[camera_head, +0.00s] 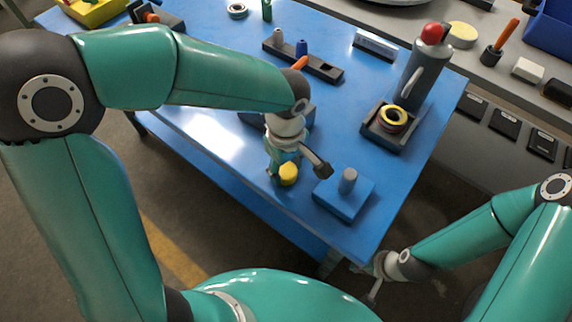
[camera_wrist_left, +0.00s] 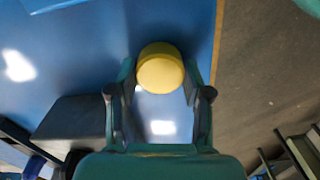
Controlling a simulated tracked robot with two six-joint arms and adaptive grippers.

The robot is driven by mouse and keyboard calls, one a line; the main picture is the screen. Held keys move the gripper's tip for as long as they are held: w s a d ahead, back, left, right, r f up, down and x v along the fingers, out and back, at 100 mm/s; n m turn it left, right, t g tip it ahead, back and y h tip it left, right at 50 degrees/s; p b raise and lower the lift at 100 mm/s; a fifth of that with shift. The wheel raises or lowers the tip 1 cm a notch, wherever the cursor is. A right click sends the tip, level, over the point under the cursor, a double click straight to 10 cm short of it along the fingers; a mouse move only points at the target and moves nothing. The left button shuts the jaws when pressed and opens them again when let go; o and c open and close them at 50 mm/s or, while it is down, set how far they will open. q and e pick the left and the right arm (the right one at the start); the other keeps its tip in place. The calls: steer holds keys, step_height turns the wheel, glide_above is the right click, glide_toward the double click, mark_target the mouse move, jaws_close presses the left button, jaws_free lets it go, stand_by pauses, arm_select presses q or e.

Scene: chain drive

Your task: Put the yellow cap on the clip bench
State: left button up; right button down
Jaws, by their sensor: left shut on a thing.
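The yellow cap (camera_head: 288,174) is between the fingertips of my left gripper (camera_head: 284,165), near the blue table's front edge. In the left wrist view the yellow cap (camera_wrist_left: 160,70) sits between both fingers of the left gripper (camera_wrist_left: 160,92), which is shut on it. I cannot tell if it touches the table. A long dark bench (camera_head: 322,69), probably the clip bench, lies farther back, with a grey piece (camera_head: 278,37) and a blue piece (camera_head: 301,48) upright on it. My right gripper (camera_head: 374,287) is low beside the table's front corner; its fingers are unclear.
A blue block with a grey peg (camera_head: 347,181) stands right of my left gripper. Beyond it are a dark tray (camera_head: 375,138) with stacked rings (camera_head: 393,118) and a tall grey cylinder (camera_head: 427,72). A dark block (camera_head: 252,117) is partly behind my left arm.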

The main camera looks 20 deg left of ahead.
mark_target(286, 169)
arm_select(q)
steer(key=shift+f, duration=0.15)
steer(key=o, duration=1.1)
step_height(286, 169, up, 12)
steer(key=shift+r+p, duration=0.2)
steer(key=shift+p, duration=0.15)
